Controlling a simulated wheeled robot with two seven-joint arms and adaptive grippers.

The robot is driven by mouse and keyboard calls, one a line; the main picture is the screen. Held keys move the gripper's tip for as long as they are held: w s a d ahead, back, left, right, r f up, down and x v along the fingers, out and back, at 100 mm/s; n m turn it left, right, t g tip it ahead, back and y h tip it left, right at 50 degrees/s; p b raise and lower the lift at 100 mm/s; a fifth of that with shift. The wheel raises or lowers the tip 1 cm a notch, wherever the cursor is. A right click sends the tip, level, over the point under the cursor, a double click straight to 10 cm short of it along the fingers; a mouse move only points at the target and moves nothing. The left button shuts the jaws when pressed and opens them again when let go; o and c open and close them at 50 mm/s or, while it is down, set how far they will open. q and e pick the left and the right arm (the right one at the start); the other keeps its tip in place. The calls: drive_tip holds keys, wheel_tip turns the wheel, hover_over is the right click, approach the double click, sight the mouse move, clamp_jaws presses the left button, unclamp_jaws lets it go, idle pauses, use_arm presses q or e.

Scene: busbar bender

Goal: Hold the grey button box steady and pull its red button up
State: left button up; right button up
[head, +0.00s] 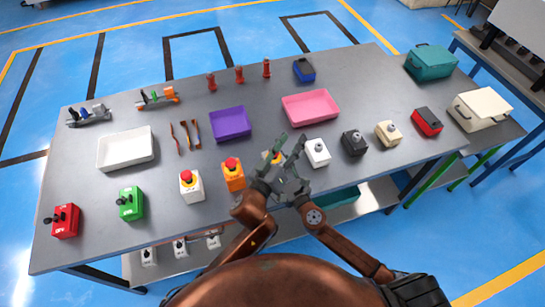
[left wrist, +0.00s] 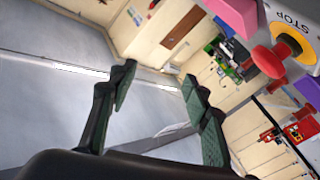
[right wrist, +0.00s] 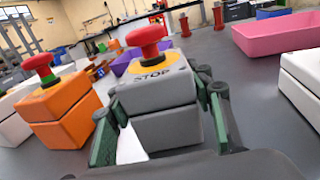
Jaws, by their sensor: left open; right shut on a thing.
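The grey button box (right wrist: 165,110) has a yellow STOP top and a red mushroom button (right wrist: 147,36). It stands upright on the table in the right wrist view. My right gripper (right wrist: 160,100) has its fingers on both sides of the box and is shut on it. In the head view the box (head: 272,157) is mostly hidden behind the grippers. My left gripper (head: 290,147) is open and empty, close to the box. In the left wrist view its fingers (left wrist: 160,75) are spread, and the red button (left wrist: 270,62) is off to their right, not between them.
An orange button box (head: 233,176) and a white one (head: 191,187) stand left of the grey box. A white box with a grey knob (head: 317,152) stands close on its right. Purple (head: 230,124) and pink (head: 311,108) trays lie behind.

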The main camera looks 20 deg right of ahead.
use_arm(q)
drive_tip(key=s+a+f+m+t+y, duration=0.2)
drive_tip(key=s+a+f+m+y, duration=0.15)
drive_tip(key=s+a+f, duration=0.55)
drive_tip(key=shift+n, duration=0.35)
drive_tip(key=w+d, duration=0.1)
drive_tip(key=w, duration=0.3)
drive_tip(key=w+d+f, duration=0.1)
drive_tip(key=w, duration=0.3)
drive_tip(key=w+d, duration=0.1)
drive_tip(key=w, duration=0.3)
drive_tip(key=shift+d+f, duration=0.3)
drive_tip(key=shift+d, duration=0.05)
drive_tip(key=shift+s, duration=0.1)
drive_tip(key=shift+c, duration=0.6)
clamp_jaws()
